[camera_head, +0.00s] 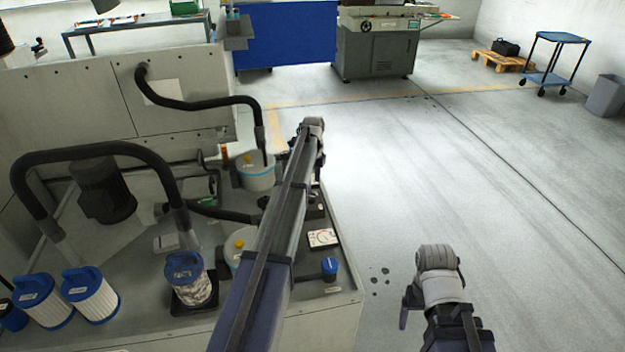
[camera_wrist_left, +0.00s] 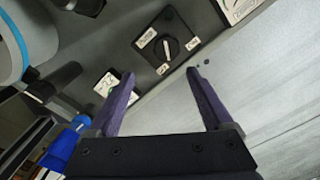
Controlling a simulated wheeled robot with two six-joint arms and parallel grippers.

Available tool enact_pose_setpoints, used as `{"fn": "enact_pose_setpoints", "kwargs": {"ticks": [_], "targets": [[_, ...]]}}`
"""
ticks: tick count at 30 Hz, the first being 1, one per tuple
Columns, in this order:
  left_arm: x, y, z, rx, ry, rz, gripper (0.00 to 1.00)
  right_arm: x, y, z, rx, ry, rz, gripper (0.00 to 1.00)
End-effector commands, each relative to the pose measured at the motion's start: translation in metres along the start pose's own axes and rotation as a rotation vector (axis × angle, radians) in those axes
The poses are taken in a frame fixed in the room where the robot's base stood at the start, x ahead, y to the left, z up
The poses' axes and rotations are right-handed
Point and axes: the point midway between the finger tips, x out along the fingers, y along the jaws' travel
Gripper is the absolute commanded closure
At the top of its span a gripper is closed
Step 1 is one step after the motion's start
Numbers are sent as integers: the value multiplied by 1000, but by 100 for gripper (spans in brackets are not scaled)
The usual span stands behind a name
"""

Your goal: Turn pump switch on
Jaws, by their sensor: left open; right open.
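A black rotary knob on a dark square plate, apparently the pump switch (camera_wrist_left: 166,47), shows in the left wrist view with small white labels around it. A pale line marks the knob; which label it points at is hard to tell. My left gripper (camera_wrist_left: 160,76) is open and empty, its purple fingers on either side of the view just short of the switch, apart from it. In the head view my left arm covers most of that spot and hides the left fingers. My right gripper (camera_head: 405,311) is open over the floor, mostly hidden behind its wrist.
A white gauge (camera_head: 323,238) and a blue knob (camera_head: 330,268) stand near the bench edge. Black hoses (camera_head: 205,103), a tank with a blue band (camera_head: 257,175) and several blue-white filters (camera_head: 90,294) crowd the left.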

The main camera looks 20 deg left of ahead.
Motion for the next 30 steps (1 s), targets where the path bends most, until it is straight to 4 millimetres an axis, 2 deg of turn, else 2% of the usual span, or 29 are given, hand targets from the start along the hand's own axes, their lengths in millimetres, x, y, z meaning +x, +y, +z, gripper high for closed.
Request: {"fn": "enact_pose_setpoints", "kwargs": {"ticks": [1,4,14,30], "targets": [[-3,-6,8,9,1,-1,16,-3,0,2,-1,0,0,18],[-3,-7,14,21,2,-2,16,-3,0,2,-2,0,0,18],[6,-6,13,22,2,-2,16,6,-1,1,-2,0,0,18],[69,-7,13,21,2,-2,16,68,-7,-2,-3,0,0,18]]}}
